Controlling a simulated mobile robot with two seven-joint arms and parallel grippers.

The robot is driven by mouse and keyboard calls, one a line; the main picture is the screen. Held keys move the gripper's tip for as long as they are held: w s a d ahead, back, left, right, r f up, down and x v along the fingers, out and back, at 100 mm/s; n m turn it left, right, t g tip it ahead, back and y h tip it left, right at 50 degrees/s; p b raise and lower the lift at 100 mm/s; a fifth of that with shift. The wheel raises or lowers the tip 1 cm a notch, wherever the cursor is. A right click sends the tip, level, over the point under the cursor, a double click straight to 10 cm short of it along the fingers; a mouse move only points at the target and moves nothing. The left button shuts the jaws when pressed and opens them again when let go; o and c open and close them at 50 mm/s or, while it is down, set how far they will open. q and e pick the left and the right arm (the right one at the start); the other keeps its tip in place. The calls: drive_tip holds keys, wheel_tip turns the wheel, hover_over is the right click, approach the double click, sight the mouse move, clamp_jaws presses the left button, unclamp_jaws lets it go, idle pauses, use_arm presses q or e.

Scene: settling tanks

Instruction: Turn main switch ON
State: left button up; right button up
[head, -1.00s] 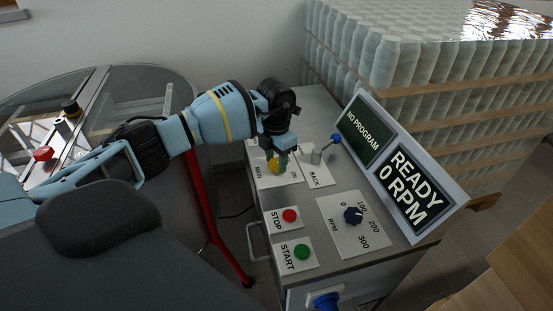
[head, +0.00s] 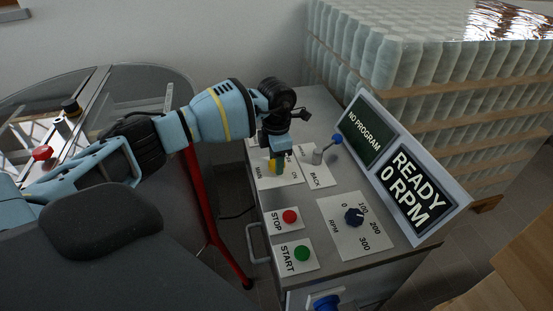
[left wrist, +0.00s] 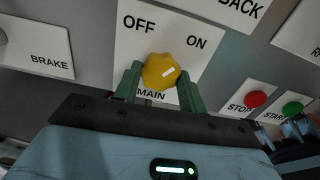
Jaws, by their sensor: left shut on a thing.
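The main switch is a yellow knob (head: 271,168) on a white plate marked MAIN, OFF and ON, on top of the control cabinet (head: 318,103). My left gripper (head: 279,163) comes down from above. In the left wrist view its green fingers (left wrist: 158,85) are shut on the knob, one on each side. The fingers hide part of the knob in the head view. My right gripper is not in view.
A blue-tipped lever (head: 336,139) stands right of my gripper. The tilted display (head: 417,188) reads READY 0 RPM. Stacked pale containers (head: 400,60) fill the back right.

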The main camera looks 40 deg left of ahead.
use_arm(q)
drive_tip(key=shift+r, duration=0.1)
drive_tip(key=o, duration=1)
drive_tip(key=shift+c, duration=0.2)
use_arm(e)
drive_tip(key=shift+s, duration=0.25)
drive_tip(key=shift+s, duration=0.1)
use_arm(q)
wheel_tip(320, 180, up, 7)
drive_tip(key=shift+f, duration=0.1)
drive_tip(key=shift+r, duration=0.5)
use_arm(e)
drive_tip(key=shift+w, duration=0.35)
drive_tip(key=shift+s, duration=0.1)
